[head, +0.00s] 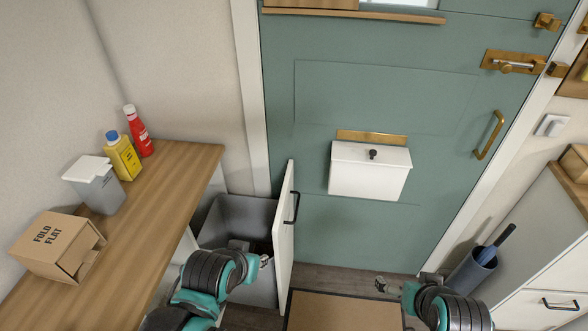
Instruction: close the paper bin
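The pull-out paper bin is a grey tub (228,215) behind a white front panel (284,235) with a black handle (291,207). It stands out from under the wooden counter, and the dark inside of the tub shows. My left gripper (264,260) is over the tub's near side, on the inner side of the front panel. Whether it touches the panel is unclear, and its fingers are too small to read. My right gripper (382,285) is low, to the right of the panel and apart from it. Its finger state is also unclear.
The wooden counter (180,165) holds a cardboard box (55,243), a grey container with white lid (97,187), a yellow bottle (124,158) and a red bottle (140,135). A white box (369,172) hangs on the green door (450,150).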

